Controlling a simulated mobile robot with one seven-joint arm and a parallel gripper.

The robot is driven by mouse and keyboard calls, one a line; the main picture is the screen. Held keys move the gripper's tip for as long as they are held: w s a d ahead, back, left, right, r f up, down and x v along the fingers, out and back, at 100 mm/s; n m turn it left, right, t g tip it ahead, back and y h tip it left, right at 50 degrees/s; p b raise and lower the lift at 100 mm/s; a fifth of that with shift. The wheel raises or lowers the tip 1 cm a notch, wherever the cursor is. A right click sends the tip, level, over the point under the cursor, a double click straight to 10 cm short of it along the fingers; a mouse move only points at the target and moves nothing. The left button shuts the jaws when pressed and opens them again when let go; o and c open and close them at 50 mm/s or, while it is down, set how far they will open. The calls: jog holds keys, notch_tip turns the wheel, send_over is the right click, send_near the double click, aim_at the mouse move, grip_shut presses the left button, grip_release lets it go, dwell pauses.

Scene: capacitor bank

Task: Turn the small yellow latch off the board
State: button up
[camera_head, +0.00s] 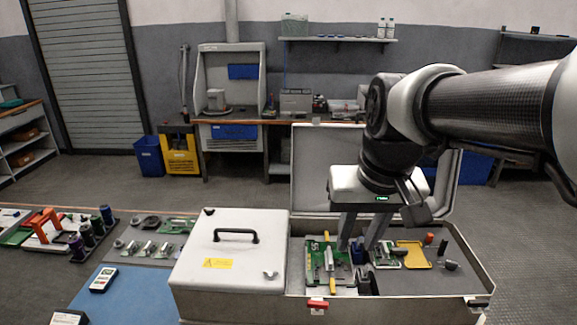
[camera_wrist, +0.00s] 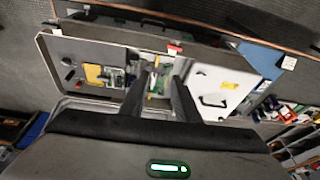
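A green board (camera_head: 318,268) with metal and yellow parts stands in the open right side of the grey case. Thin yellow pieces show on it, but they are too small to tell which is the latch. The board also shows in the wrist view (camera_wrist: 159,84), partly between my fingers. My gripper (camera_head: 357,245) points down above the case, just right of the board, with its two fingers apart and nothing seen between them. In the wrist view my gripper (camera_wrist: 157,80) also has its fingers spread. The fingers hide part of the board's right side in the head view.
A yellow plate (camera_head: 412,256) and small parts lie right of the board. The case's closed left lid (camera_head: 228,270) has a black handle; the raised lid (camera_head: 318,165) stands behind. A red latch (camera_head: 317,304) sits on the front edge. A blue mat (camera_head: 125,290) lies left.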

aim_at(333, 285)
jog(key=w+f+g, duration=0.3)
jog(key=w+f, duration=0.4)
jog(key=w, duration=0.5)
jog(key=shift+m, duration=0.4)
jog(key=f, duration=1.7)
jog(key=shift+s, duration=0.3)
grip_shut()
